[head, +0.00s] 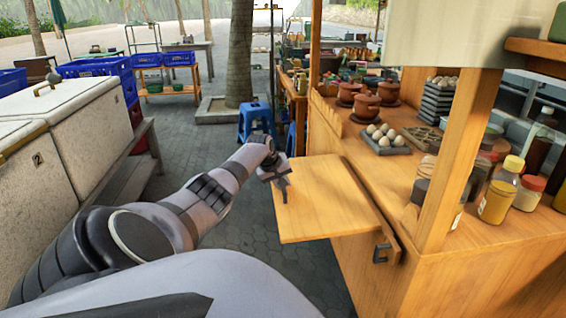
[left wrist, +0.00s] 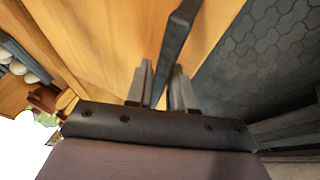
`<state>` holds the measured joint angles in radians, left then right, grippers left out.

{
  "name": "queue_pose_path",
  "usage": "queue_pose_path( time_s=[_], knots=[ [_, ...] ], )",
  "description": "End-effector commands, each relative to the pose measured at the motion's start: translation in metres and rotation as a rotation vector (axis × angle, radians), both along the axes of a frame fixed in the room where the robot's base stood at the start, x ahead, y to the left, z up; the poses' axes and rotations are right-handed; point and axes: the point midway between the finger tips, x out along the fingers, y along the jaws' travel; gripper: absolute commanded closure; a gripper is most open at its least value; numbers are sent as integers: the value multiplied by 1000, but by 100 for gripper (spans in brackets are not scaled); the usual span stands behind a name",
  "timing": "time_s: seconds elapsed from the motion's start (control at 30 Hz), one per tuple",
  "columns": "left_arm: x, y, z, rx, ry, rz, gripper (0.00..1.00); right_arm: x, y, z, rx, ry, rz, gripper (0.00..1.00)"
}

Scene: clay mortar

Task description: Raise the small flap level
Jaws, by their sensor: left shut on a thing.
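The small flap (head: 330,200) is a light wooden board sticking out to the left from the side of the wooden stall. In the head view it looks close to level, though its exact tilt is hard to judge. My left gripper (head: 282,188) is at the flap's outer left edge. In the left wrist view, the left gripper (left wrist: 162,88) is shut on a dark bar-like handle (left wrist: 180,35), which lies over the flap's wood (left wrist: 110,45). How the handle joins the flap is not clear. My right gripper is not in view.
The stall counter (head: 345,140) holds clay pots (head: 366,106), a tray of eggs (head: 383,138) and bottles (head: 498,190). A dark handle (head: 381,253) is on the panel below the flap. A blue stool (head: 256,122) stands beyond. White chests (head: 70,135) line the left; paving between is clear.

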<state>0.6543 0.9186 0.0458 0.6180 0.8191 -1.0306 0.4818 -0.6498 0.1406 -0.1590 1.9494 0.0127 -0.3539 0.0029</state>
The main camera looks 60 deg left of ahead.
Motion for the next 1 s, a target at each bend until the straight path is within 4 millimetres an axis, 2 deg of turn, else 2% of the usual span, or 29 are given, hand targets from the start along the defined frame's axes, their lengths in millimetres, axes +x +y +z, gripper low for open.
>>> queue_pose_path(
  time_s=[0.03, 0.1, 0.67, 0.7, 0.73, 1.0],
  knots=[
    [5, 2, 9, 3, -21, 1, 100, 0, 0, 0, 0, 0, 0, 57],
    [5, 3, 11, 3, -21, 0, 100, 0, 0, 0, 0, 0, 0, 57],
    [8, 4, 14, 3, -25, -1, 100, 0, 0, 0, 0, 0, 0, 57],
    [8, 4, 14, 3, -25, -1, 71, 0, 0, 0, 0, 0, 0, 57],
    [8, 4, 14, 4, -26, -2, 61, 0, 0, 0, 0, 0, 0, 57],
    [5, 4, 10, 2, -13, -1, 60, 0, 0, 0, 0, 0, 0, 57]
  ],
)
